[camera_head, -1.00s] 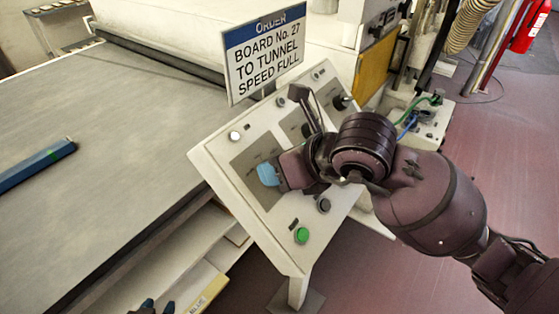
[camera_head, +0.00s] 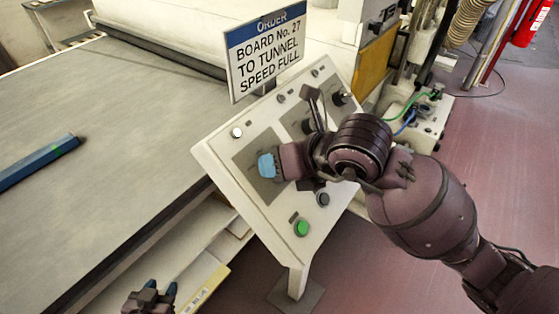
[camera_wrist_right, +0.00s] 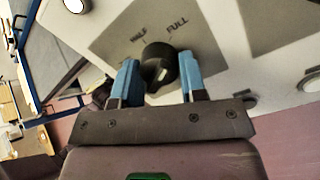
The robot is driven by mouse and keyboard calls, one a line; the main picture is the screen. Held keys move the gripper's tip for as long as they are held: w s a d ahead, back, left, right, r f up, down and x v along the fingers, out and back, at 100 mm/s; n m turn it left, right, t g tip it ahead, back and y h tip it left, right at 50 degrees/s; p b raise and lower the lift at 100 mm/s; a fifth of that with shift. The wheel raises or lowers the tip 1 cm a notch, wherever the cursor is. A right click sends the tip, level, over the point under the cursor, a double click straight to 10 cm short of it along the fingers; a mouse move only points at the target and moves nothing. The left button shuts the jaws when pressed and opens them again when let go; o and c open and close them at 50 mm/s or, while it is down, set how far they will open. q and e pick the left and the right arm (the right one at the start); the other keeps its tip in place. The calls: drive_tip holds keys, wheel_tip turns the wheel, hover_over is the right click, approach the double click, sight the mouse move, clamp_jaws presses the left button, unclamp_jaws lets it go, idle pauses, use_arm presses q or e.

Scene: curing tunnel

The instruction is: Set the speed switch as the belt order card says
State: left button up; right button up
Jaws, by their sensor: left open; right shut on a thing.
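The order card (camera_head: 266,52) stands above the control panel and reads "ORDER BOARD No. 27 TO TUNNEL SPEED FULL". The speed switch (camera_wrist_right: 159,66) is a black round knob with a pale mark, below the labels HALF and FULL in the right wrist view. My left gripper (camera_head: 161,289) is open at the bottom left, below the belt's edge and away from the panel.
The sloping control panel (camera_head: 222,159) also carries a green button (camera_head: 302,228), a black button (camera_head: 323,200) and a white button (camera_head: 237,132). The grey belt (camera_head: 110,110) lies to the left with a blue bar (camera_head: 38,162) on it. Hoses and cables are at the right.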

drive_tip(key=o, duration=0.9)
drive_tip(key=shift+o, duration=0.2)
drive_tip(key=shift+r, duration=0.1)
drive_tip(key=v, duration=1)
drive_tip(key=shift+s+d+r, duration=0.2)
drive_tip(key=shift+d, duration=0.05)
